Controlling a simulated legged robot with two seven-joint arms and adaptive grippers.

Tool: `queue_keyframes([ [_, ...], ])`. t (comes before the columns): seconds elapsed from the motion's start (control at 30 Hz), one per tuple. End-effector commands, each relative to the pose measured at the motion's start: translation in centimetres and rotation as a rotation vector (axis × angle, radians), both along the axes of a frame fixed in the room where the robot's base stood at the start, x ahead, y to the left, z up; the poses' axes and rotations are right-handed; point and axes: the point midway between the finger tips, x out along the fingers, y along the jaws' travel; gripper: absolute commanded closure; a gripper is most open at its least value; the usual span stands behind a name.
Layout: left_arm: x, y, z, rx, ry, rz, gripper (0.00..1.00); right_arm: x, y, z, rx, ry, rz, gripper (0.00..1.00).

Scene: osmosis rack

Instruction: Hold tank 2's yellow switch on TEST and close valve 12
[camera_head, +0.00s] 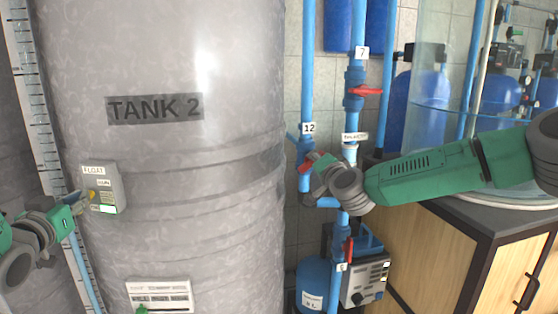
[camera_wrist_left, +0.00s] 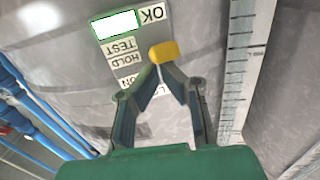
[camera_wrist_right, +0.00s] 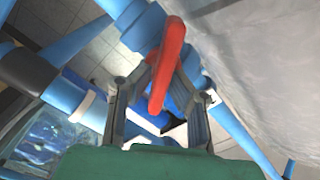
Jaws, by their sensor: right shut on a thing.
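The grey float box (camera_head: 101,188) is on tank 2 (camera_head: 170,60). Its yellow switch (camera_wrist_left: 163,51) lies at my left fingertips in the left wrist view, beside the TEST and HOLD labels. My left gripper (camera_head: 80,203) has its fingers drawn close together at the switch; whether they grip it I cannot tell. Valve 12's red handle (camera_wrist_right: 168,60) is between the fingers of my right gripper (camera_wrist_right: 165,75), which is shut on it. In the head view the right gripper (camera_head: 314,163) partly hides this handle below the 12 label (camera_head: 308,128).
Blue vertical pipes stand right of the tank. Another red valve handle (camera_head: 366,91) is above, below label 7, and one (camera_head: 348,250) is below my right gripper. A wooden cabinet (camera_head: 430,240) stands under my right arm. A pump unit (camera_head: 365,280) sits low beside it.

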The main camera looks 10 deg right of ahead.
Motion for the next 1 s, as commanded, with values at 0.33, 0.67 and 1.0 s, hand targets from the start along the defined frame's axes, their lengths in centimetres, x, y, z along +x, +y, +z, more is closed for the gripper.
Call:
queue_keyframes([
  [0.33, 0.01, 0.22, -0.05, 0.000, 0.001, 0.005, 1.00, 0.06, -0.70, -0.56, 0.320, 0.001, -0.012, 1.00],
  [0.67, 0.02, 0.24, -0.07, 0.000, 0.001, 0.005, 1.00, 0.06, -0.84, -0.91, 0.535, 0.000, -0.013, 1.00],
  [1.0, 0.03, 0.26, -0.09, 0.000, 0.002, 0.005, 1.00, 0.07, -0.86, -1.11, 0.625, 0.001, -0.014, 1.00],
])
